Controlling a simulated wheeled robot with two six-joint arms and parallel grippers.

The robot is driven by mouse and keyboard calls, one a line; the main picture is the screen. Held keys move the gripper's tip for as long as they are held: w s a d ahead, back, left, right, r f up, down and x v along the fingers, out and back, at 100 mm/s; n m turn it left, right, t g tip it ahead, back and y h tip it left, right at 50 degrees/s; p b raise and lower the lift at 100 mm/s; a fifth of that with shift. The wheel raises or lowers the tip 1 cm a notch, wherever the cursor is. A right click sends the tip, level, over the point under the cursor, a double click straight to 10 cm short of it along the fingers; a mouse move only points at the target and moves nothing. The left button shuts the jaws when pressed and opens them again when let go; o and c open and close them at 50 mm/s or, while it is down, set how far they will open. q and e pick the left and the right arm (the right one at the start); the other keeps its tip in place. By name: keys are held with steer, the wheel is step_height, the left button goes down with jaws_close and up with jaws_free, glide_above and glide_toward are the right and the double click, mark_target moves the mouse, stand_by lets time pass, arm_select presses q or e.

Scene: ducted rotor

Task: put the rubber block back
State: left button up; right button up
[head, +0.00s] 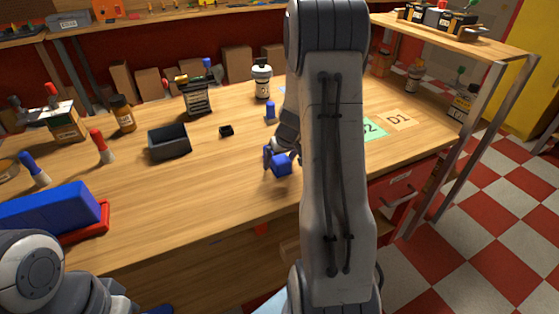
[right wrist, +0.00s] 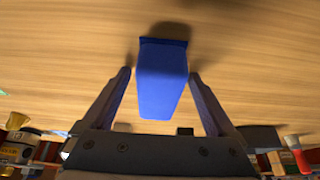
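A small blue block (head: 281,164), which I take for the rubber block, is at my right gripper (head: 275,157) over the front part of the wooden table. In the right wrist view, the blue block (right wrist: 162,85) sits between the two fingers of my right gripper (right wrist: 160,75), which close in on its sides. Its shadow falls on the table beyond it. My right arm hides part of the gripper in the head view. My left arm shows at the lower left, but its fingers do not show.
A dark open bin (head: 169,142) and a small black block (head: 226,130) stand on the table (head: 225,185). A small blue-topped item (head: 270,112) is behind the gripper. A large blue box (head: 48,207) lies at left. Marked mats, including D1 (head: 398,119), lie at right.

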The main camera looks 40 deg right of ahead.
mark_target(279, 157)
steer(key=shift+r, duration=0.1)
steer(key=shift+r+p, duration=0.3)
steer(key=shift+r, duration=0.05)
steer(key=p+v, duration=0.2)
steer(key=v, duration=0.9)
steer(key=shift+s+r, duration=0.2)
steer(key=shift+s, duration=0.05)
steer(key=shift+f, duration=0.1)
steer(key=b+x, duration=0.2)
steer(key=x, duration=1)
steer(key=shift+w+f+b, duration=0.1)
steer(key=shift+f+b, duration=0.3)
step_height(279, 157, up, 3)
steer(key=shift+p, duration=0.7)
steer(key=shift+r, duration=0.5)
steer(key=shift+a+f, duration=0.1)
